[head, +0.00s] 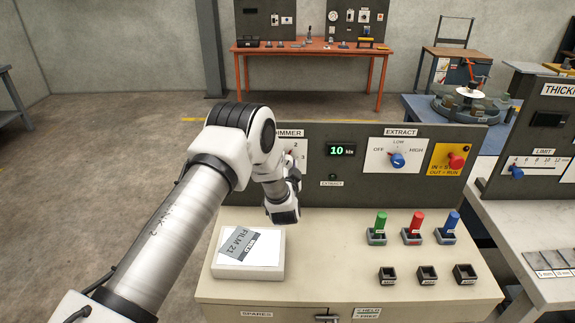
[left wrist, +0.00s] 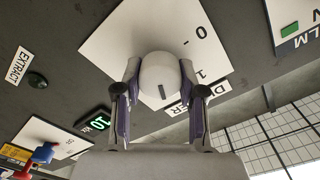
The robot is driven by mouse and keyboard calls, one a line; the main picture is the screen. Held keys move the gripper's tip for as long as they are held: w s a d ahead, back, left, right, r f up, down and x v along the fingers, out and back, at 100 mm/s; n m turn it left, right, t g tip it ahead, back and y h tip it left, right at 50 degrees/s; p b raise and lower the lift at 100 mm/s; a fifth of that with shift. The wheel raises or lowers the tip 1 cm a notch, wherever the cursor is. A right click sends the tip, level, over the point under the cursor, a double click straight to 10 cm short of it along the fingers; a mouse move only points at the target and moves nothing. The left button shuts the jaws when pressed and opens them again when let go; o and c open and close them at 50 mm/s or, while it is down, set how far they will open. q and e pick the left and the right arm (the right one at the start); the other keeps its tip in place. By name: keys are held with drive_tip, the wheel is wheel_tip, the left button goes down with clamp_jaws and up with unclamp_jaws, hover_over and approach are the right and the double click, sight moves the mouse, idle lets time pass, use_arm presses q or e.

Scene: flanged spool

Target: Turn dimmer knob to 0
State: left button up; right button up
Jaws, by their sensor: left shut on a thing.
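The dimmer knob is a round, pale knob (left wrist: 160,72) with a dark mark, on a white plate (left wrist: 125,40) marked 0 and 1. My left gripper (left wrist: 160,80) is shut on it, with a finger on each side. The knob's dark mark points toward the bottom of the left wrist view, away from the 0. In the head view my left gripper (head: 288,190) is at the dimmer panel, and my arm hides the knob and most of its plate. The green display (head: 341,150) beside it reads 10 klx. My right gripper is not in view.
The panel (head: 350,190) also holds a blue extract knob (head: 397,160) and a red button (head: 456,162). The bench's middle is clear.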

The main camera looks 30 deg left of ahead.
use_arm(q)
drive_tip(key=shift+a+f+n+b, duration=0.1)
drive_tip(key=shift+n+b, duration=0.5)
drive_tip(key=shift+n, duration=0.1)
drive_tip(key=n+b, duration=0.9)
drive_tip(key=b, duration=0.1)
drive_tip(key=shift+a+n, duration=0.1)
drive_tip(key=shift+n, duration=0.3)
drive_tip(key=n+b, duration=0.9)
drive_tip(key=b, duration=0.2)
drive_tip(key=shift+n, duration=0.3)
drive_tip(key=shift+n+b, duration=0.85)
drive_tip(key=shift+n, duration=0.05)
drive_tip(key=shift+a+r+n+b, duration=0.1)
drive_tip(key=shift+r+n+b, duration=0.1)
drive_tip(key=shift+n+b, duration=0.1)
drive_tip(key=o, duration=1.1)
drive_tip(key=shift+o, duration=0.2)
drive_tip(key=shift+w+f, duration=0.15)
